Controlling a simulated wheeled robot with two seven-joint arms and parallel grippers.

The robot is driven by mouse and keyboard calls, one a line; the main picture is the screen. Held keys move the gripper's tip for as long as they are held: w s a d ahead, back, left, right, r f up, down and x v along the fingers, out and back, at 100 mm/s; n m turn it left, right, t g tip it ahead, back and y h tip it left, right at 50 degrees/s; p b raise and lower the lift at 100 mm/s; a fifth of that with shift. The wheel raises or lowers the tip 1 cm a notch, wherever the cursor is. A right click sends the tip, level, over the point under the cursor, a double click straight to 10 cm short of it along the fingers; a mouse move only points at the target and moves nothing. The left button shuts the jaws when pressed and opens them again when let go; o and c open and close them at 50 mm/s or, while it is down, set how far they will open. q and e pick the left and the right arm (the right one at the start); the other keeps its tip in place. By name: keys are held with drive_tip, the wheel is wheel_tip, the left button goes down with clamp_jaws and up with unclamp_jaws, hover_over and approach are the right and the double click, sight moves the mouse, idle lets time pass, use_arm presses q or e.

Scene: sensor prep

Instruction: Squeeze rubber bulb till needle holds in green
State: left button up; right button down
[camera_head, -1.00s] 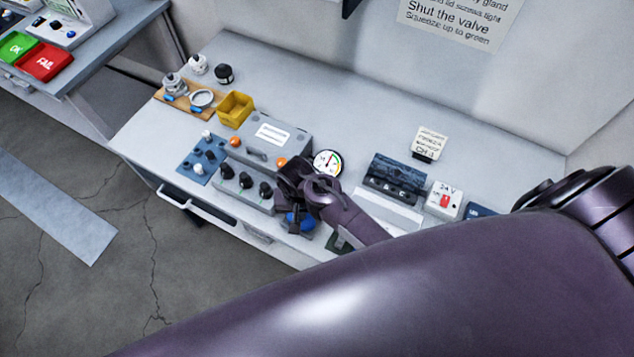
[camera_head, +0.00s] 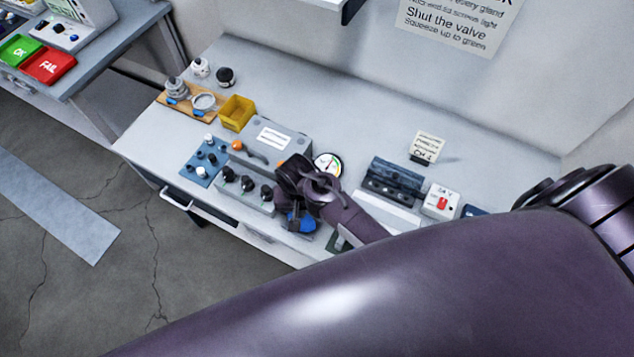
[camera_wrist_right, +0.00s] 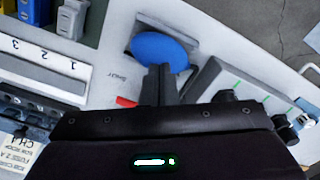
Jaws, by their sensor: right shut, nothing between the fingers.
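The blue rubber bulb (camera_head: 306,222) sits near the front edge of the bench, partly covered by my right gripper (camera_head: 295,212) in the head view. In the right wrist view the bulb (camera_wrist_right: 160,50) is a blue oval just beyond the tips of my right gripper (camera_wrist_right: 160,72). Those fingers are shut together with nothing between them; contact with the bulb cannot be told. The round gauge (camera_head: 328,165) stands behind the gripper, with a white face and coloured rim. Its needle points roughly upward, but the zone is too small to read. My left gripper is not in view.
Left of the gripper is a grey box with black knobs (camera_head: 247,186). A yellow bin (camera_head: 236,113) and a blue board (camera_head: 203,160) lie farther left. A dark block (camera_head: 392,180) and a white switch box (camera_head: 441,202) stand right.

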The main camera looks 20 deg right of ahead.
drive_tip(key=shift+r, duration=1.9)
